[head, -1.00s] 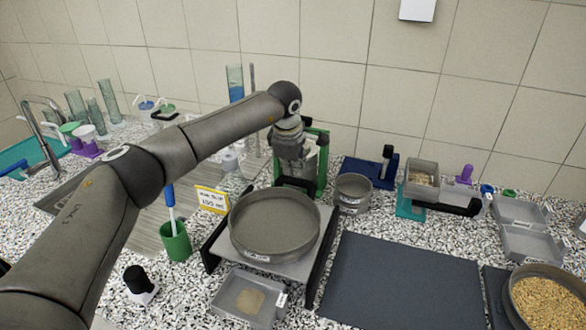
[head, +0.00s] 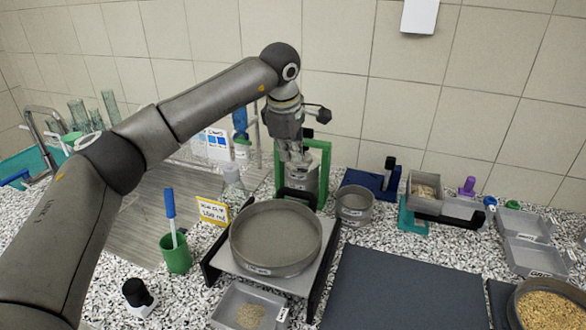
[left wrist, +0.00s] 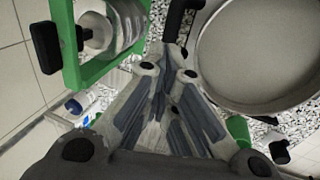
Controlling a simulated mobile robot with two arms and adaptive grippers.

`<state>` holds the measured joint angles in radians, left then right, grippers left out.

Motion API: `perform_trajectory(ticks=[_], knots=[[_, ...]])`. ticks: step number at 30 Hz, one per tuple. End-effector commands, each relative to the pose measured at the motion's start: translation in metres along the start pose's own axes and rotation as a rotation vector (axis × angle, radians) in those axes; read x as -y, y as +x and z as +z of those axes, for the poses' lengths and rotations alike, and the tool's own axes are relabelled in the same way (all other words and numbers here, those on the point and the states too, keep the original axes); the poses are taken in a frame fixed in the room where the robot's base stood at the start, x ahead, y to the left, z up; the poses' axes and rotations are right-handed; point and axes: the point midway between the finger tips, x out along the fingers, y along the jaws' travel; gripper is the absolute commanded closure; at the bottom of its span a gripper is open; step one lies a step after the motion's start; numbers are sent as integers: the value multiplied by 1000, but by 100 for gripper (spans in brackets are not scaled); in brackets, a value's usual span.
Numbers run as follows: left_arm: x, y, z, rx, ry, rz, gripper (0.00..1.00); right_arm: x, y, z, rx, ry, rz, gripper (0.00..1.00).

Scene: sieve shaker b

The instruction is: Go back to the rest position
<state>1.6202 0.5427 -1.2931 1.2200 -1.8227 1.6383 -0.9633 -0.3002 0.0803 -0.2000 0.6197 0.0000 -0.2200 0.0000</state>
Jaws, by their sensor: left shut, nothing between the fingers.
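My left gripper (head: 296,160) is shut and empty. It points down in front of the green frame (head: 325,165) at the back of the counter, above and behind the large round grey sieve (head: 275,237) on its stand. A grey cylindrical part sits inside the frame, partly hidden by the gripper. In the left wrist view the closed fingers (left wrist: 165,100) fill the middle, with the green frame (left wrist: 70,50) at upper left and the large sieve (left wrist: 265,50) at upper right. My right gripper is not in view.
A small sieve (head: 354,203) stands right of the frame. A green cup (head: 176,255) with a blue-handled tool, a yellow sign (head: 213,211) and a grey tray (head: 245,309) surround the large sieve. A dark mat (head: 400,290) lies clear at front right. The tiled wall is close behind.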

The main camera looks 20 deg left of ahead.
Motion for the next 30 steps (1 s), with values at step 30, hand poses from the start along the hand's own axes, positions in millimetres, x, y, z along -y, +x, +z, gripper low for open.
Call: perform_trajectory(ticks=[30], knots=[[-16,-68,-1,0,0,4,100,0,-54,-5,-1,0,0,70]])
